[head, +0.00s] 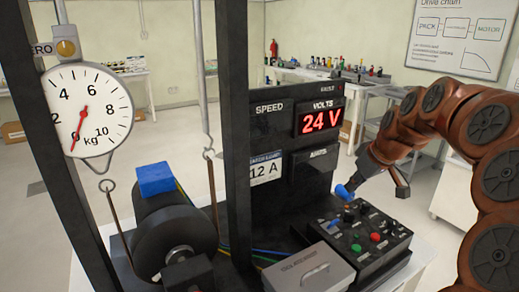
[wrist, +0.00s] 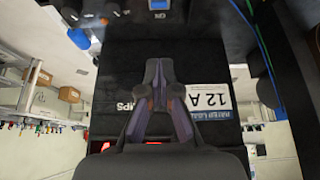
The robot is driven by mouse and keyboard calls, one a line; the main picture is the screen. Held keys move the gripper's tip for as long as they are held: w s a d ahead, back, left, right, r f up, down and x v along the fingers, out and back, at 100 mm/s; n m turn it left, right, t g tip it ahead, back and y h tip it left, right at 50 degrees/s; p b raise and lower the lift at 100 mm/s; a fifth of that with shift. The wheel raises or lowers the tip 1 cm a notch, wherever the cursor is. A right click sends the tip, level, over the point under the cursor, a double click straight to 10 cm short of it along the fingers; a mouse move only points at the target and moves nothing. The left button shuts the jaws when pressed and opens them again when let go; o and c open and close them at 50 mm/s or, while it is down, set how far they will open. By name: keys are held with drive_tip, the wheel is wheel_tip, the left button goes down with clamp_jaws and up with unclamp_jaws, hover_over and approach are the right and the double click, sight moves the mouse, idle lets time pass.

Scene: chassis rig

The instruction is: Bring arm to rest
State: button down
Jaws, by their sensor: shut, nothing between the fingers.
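My gripper (wrist: 158,70) is shut and empty in the wrist view, its fingertips together in front of the dark meter panel. In the head view my brown arm arches in from the right, and my gripper (head: 362,180) points down and left above the control box (head: 362,240). A blue knob (head: 345,192) stands on the control box just beside the gripper in this view. A blue piece also shows in the wrist view (wrist: 79,38), apart from the fingers. I cannot tell how near the fingertips are to the knob.
The meter panel (head: 270,140) reads 24 V in red and carries a 12 A label (head: 265,169). A dial scale (head: 87,108), dark upright posts and a motor (head: 165,235) with a blue block (head: 155,179) stand left. A grey box (head: 308,270) sits in front.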

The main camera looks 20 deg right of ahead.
drive_tip(key=shift+a, duration=0.15)
drive_tip(key=s+a+f+g+p, duration=0.15)
drive_tip(key=s+a, duration=0.25)
drive_tip(key=a, duration=0.5)
drive_tip(key=s+a+f+g+p, duration=0.15)
drive_tip(key=s+a, duration=0.25)
drive_tip(key=a, duration=0.5)
drive_tip(key=s+a+f+m+g+p, duration=0.1)
drive_tip(key=s+a+f+g, duration=0.1)
drive_tip(key=s, duration=0.8)
drive_tip(key=s+a+f+m+g+h+p, duration=0.1)
drive_tip(key=s+a, duration=0.4)
drive_tip(key=s, duration=0.5)
drive_tip(key=shift+s+f+g, duration=0.15)
drive_tip(key=shift+f+g, duration=0.45)
drive_tip(key=shift+f, duration=0.2)
